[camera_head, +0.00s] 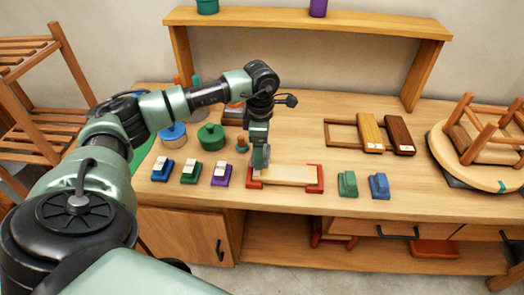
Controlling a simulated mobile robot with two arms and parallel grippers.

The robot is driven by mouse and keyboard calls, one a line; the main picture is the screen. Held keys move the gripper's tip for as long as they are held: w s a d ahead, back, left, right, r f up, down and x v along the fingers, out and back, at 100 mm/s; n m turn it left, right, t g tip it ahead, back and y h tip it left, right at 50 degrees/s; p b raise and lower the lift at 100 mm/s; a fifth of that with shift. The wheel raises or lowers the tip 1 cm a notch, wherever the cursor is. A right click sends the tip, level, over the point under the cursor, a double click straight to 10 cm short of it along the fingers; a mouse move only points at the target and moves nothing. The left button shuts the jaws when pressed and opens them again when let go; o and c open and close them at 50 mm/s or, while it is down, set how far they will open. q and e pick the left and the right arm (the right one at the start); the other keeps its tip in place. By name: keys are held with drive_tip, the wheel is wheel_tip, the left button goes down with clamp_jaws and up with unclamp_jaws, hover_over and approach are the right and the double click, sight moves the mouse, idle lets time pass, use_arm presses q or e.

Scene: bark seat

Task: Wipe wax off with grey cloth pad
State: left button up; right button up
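My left gripper (260,163) points down over the left end of a pale wooden board (288,175). The board lies flat on the workbench (300,130), between red end holders (314,181). A small greyish shape shows at the fingertips, close to the board. I cannot tell whether it is the grey cloth pad or the fingers themselves, nor whether it touches the board. No wax can be made out on the board at this size. My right gripper is not in view.
Left of the board stand blue, green and purple blocks with pale tops (191,172), and blue and green round tins (210,137). To its right are a green block (347,185) and a blue block (379,186). An upturned stool (500,140) lies far right.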

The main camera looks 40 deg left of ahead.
use_arm(q)
drive_tip(key=shift+r+p, duration=0.4)
drive_tip(key=shift+r, duration=0.55)
drive_tip(key=shift+d+r, duration=0.1)
drive_tip(key=shift+r, duration=0.1)
